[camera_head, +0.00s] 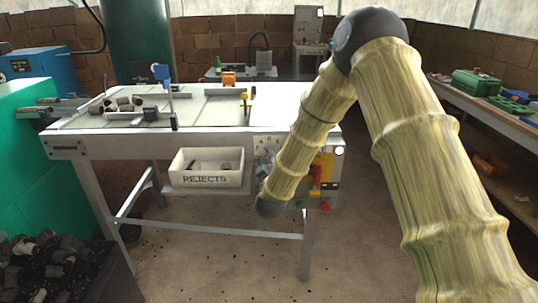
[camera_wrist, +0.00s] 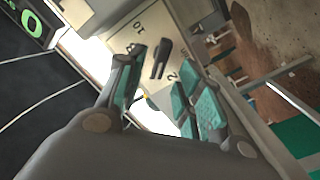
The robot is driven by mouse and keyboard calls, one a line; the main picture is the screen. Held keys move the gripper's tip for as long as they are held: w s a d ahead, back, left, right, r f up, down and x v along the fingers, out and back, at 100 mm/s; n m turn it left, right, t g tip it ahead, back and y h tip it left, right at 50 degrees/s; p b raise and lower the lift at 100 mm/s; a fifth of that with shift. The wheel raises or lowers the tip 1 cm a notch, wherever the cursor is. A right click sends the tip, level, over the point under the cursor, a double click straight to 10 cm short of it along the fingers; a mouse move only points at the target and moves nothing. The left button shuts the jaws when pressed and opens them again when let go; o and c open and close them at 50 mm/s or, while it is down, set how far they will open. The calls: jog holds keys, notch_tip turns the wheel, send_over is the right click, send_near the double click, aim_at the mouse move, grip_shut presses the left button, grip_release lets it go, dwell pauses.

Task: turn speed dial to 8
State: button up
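The speed dial is a dark, elongated knob (camera_wrist: 160,58) on a cream plate marked with numbers, including 10 and 2, in the wrist view. Which end of the knob is its pointer I cannot tell, so its setting is unclear. My gripper (camera_wrist: 165,73) is open, with a teal-padded finger on each side of the knob in the picture. The knob appears just beyond the fingertips, and I see no contact. In the head view the dial plate (camera_head: 262,141) is on the front right of the table; my forearm hides the knob and much of my gripper.
A white REJECTS bin (camera_head: 207,168) hangs left of the dial plate. A yellow panel with red parts (camera_head: 326,170) is on its right. The white table (camera_head: 215,118) holds dark plugs. The floor ahead is open.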

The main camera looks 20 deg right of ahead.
jog(key=shift+x, duration=3)
jog(key=shift+f, duration=0.1)
jog(key=shift+c, duration=0.2)
grip_shut()
